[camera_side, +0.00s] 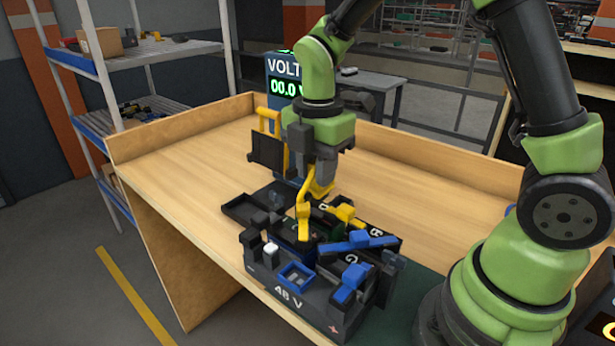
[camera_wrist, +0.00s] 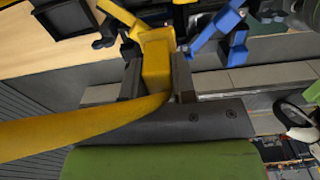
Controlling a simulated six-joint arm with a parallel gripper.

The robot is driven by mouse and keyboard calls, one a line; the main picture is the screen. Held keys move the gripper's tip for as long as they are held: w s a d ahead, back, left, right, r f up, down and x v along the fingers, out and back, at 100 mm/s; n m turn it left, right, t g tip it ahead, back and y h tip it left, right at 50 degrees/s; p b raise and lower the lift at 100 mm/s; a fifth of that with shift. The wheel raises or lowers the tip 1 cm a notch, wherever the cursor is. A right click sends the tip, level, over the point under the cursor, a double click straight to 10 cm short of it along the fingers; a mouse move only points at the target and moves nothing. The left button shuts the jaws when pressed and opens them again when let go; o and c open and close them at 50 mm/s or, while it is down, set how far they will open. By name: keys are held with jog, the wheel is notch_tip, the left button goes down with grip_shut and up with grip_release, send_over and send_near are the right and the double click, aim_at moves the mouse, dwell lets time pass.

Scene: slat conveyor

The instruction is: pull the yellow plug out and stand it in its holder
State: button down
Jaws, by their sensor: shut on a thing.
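The yellow plug (camera_wrist: 156,58) is a block between the two dark jaws of my gripper (camera_wrist: 158,80) in the wrist view. A broad yellow cable curves off to the left there, and a yellow bar reaches up-left from the block. In the side view my gripper (camera_side: 318,180) points down above the dark 48 V unit (camera_side: 262,276), shut on yellow. A yellow upright piece (camera_side: 303,222) and another yellow piece (camera_side: 345,213) show just below it. I cannot tell whether the plug is still seated, nor which part is its holder.
Blue levers (camera_side: 358,243) and a blue square frame (camera_side: 297,274) are on the unit. A black open tray (camera_side: 243,209) lies behind it. A dark panel with a yellow frame (camera_side: 267,148) stands further back. A voltmeter (camera_side: 284,85) reads 00.0. The table's left side (camera_side: 190,180) is clear.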

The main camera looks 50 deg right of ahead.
jog(key=w+d, duration=0.2)
jog(key=d, duration=0.5)
jog(key=w+d+f, duration=0.1)
jog(key=w+d, duration=0.1)
jog(key=d, duration=0.5)
jog(key=shift+w+d, duration=0.25)
jog(key=shift+d, duration=0.15)
jog(key=shift+f, duration=0.15)
jog(key=shift+f, duration=4.65)
jog(key=shift+f, duration=1.1)
jog(key=c, duration=0.8)
grip_release()
jog(key=shift+c, duration=0.2)
